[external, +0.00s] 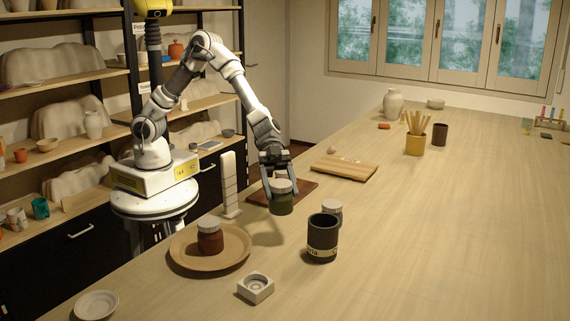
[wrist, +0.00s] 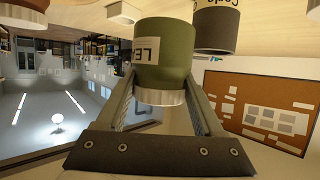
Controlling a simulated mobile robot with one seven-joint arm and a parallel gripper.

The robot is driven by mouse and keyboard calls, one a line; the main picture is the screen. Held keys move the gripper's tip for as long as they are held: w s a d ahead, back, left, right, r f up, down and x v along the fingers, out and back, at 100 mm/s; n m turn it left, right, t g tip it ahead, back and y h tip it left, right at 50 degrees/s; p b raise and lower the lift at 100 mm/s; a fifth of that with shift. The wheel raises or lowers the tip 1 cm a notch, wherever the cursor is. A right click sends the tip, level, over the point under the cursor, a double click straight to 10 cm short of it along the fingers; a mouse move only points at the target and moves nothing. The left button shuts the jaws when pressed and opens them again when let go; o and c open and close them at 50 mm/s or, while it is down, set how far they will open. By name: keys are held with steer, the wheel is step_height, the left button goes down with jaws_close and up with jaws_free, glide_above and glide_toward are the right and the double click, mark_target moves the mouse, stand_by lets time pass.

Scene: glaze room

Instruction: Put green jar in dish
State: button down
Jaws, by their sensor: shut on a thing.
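The green jar (external: 281,203) has a pale lid and is upright between the fingers of my gripper (external: 281,192). In the wrist view the picture is upside down; the green jar (wrist: 165,52) sits between the two fingers (wrist: 164,80), its lid toward the camera and a pale label on its side. My gripper is shut on it.
A dark labelled mug (external: 322,242) stands right of the held jar, with a pale-lidded jar (external: 332,207) behind it.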

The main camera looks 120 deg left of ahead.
steer(key=shift+r, duration=0.45)
steer(key=s+d+r+m+g+h, duration=0.1)
steer(key=s+d+m+g, duration=0.15)
steer(key=d, duration=0.65)
steer(key=s+d+m+g+h, duration=0.1)
steer(key=s+d, duration=0.3)
steer(key=d, duration=0.5)
steer(key=s+d+r+m+g+h, duration=0.1)
steer(key=s+d+m+g, duration=0.15)
steer(key=d, duration=0.65)
steer(key=s+d+m+g+p, duration=0.1)
steer(key=s+d+m+g, duration=0.35)
steer(key=s+d, duration=1.5)
glide_above(98, 308)
step_height(98, 308, down, 6)
steer(key=shift+g+h, duration=0.3)
steer(key=shift+g, duration=0.15)
steer(key=shift+f, duration=2.05)
steer(key=shift+f, duration=0.1)
